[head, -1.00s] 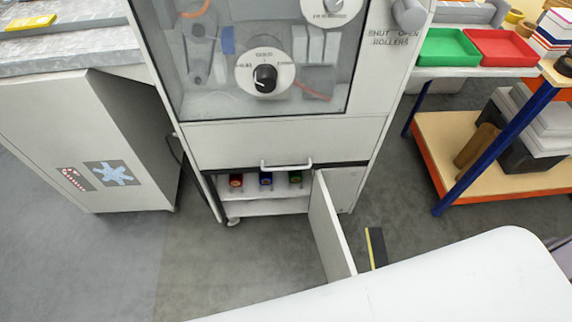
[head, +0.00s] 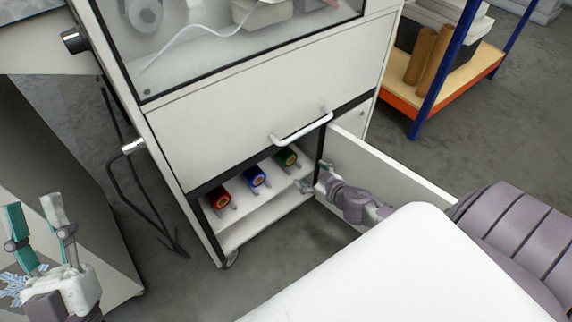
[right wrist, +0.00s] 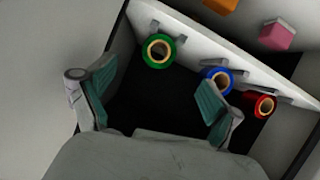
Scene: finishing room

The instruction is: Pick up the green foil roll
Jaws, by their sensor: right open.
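The green foil roll (head: 286,158) lies on the shelf inside the open lower compartment of the cabinet, at the right end of a row with a blue roll (head: 257,176) and a red roll (head: 218,199). In the right wrist view the green roll (right wrist: 159,50) faces me end-on, beyond and between the fingertips. My right gripper (head: 314,178) is at the compartment opening, beside the open door, open and empty; its two spread fingers also show in the right wrist view (right wrist: 155,100). My left gripper (head: 38,222) is open and empty at the lower left, away from the cabinet.
The open cabinet door (head: 390,165) stands out to the right of my right gripper. A drawer handle (head: 302,128) sits above the opening. In the right wrist view, an orange item (right wrist: 221,5) and a pink item (right wrist: 277,36) lie beyond the shelf panel.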

